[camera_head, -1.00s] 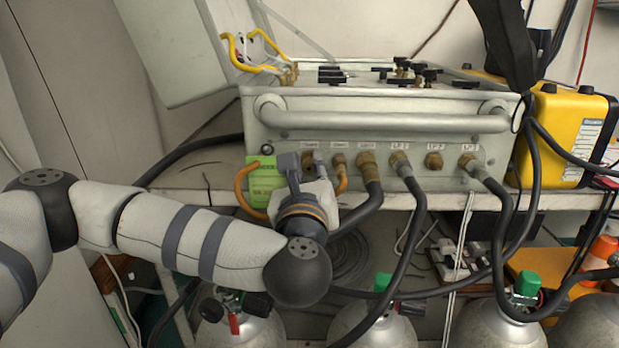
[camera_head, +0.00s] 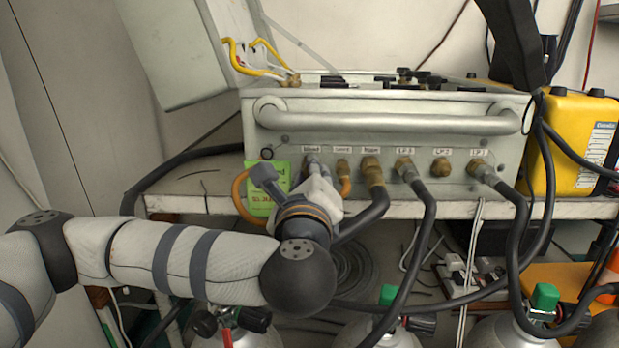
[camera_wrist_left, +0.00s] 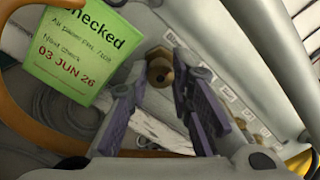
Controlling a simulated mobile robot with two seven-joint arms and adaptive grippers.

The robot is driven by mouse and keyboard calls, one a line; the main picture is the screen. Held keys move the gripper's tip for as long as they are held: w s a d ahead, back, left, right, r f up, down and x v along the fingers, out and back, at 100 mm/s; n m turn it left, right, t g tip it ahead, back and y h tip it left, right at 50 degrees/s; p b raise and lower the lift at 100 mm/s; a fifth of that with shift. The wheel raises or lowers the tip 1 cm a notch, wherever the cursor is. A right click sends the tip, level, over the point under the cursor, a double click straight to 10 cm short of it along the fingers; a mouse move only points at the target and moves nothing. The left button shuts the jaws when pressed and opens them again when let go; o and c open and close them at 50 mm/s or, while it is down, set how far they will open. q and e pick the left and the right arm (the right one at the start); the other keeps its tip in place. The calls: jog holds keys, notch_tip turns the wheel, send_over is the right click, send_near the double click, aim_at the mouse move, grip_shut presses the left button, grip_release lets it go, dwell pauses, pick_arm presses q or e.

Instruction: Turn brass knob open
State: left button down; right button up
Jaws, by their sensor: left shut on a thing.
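The grey-white air panel (camera_head: 400,115) stands on a shelf with a row of labelled brass fittings along its front. My left gripper (camera_head: 290,170) is at the leftmost fitting, low on the panel front. In the head view the fingers look rolled to one side and hide the knob. I cannot tell how far the knob is turned. My right gripper is not in view.
A green tag (camera_head: 262,200) hangs just left of the gripper, beside an orange hose (camera_head: 238,190). Black hoses (camera_head: 425,220) run down from neighbouring fittings (camera_head: 372,170). A yellow case (camera_head: 575,140) stands at right. Gas cylinders (camera_head: 380,335) stand below the shelf.

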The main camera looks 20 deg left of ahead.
pick_arm(q)
jog(key=c, duration=1.4)
grip_release()
jog(key=v, duration=0.7)
jog(key=shift+s+d, duration=0.1)
jog(key=shift+s, duration=0.15)
